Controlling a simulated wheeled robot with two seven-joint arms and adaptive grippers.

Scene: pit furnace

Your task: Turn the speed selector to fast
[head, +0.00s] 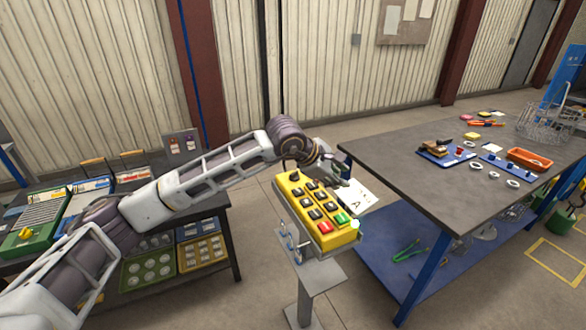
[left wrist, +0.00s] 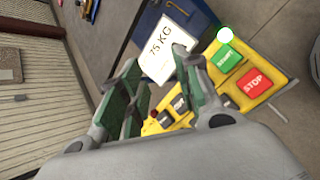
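The yellow control box (head: 318,210) stands on a post in the middle of the head view, with rows of black controls, a green button and a red button. A dark knob (head: 294,175) at its far left corner may be the speed selector; its setting is too small to read. My left gripper (head: 338,178) is over the far side of the box, near a white card. In the left wrist view, my left gripper (left wrist: 157,60) has its green-padded fingers apart with nothing between them. They partly hide the box (left wrist: 255,55). My right gripper is out of view.
The white card (left wrist: 169,49) reads 75 KG in the left wrist view. A grey workbench (head: 440,190) with small parts and a wire basket stands right of the box. A dark table with trays (head: 200,248) is at left, behind my arm.

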